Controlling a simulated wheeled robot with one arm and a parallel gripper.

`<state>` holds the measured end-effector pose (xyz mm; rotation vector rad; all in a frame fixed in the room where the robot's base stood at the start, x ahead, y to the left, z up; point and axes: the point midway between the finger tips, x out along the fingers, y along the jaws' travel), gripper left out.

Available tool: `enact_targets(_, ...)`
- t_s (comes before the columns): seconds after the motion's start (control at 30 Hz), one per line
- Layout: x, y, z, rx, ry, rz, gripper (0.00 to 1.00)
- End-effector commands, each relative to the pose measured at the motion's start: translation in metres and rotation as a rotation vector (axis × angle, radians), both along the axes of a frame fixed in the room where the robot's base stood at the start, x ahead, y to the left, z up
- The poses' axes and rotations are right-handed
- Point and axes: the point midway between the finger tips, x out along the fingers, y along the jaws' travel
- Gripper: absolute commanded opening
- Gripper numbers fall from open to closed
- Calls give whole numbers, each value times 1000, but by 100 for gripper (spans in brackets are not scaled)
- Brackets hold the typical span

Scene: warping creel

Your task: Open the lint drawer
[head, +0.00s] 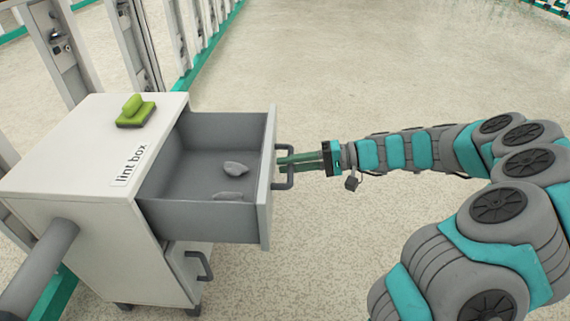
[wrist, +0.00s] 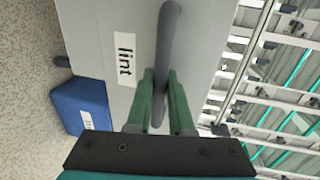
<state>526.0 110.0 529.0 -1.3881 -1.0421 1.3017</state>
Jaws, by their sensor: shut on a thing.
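The lint drawer (head: 265,195) is the upper drawer of the white cabinet marked "lint box" (head: 65,150). It stands pulled well out to the right, with two grey lint clumps (head: 235,168) on its floor. My gripper (head: 284,160) comes from the right and is shut on the drawer's dark bar handle (head: 288,181). In the wrist view the gripper fingers (wrist: 162,92) lie on both sides of the handle (wrist: 168,35), in front of the grey drawer face with its "lint" label (wrist: 125,60). The fingertips partly hide the handle.
A green brush-like object (head: 136,112) lies on the cabinet top. A lower handle (head: 204,266) shows below the drawer. Creel posts (head: 70,48) stand behind. A blue box (wrist: 82,106) shows in the wrist view. The floor (head: 330,90) beyond my arm is clear.

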Motion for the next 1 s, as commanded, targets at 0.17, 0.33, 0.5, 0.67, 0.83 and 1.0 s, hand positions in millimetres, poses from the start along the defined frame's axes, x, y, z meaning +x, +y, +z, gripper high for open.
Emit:
enact_targets(0.17,-1,1,-1,-2,1,3,0)
enact_targets(0.33,0,1,-1,-2,0,2,35)
enact_targets(0.5,0,1,-1,-1,-1,1,49)
enact_targets(0.67,0,0,0,-1,-1,0,49)
enact_targets(0.83,0,-5,1,-1,-1,-1,49)
enact_targets(1.0,0,-23,4,-3,-3,-5,49)
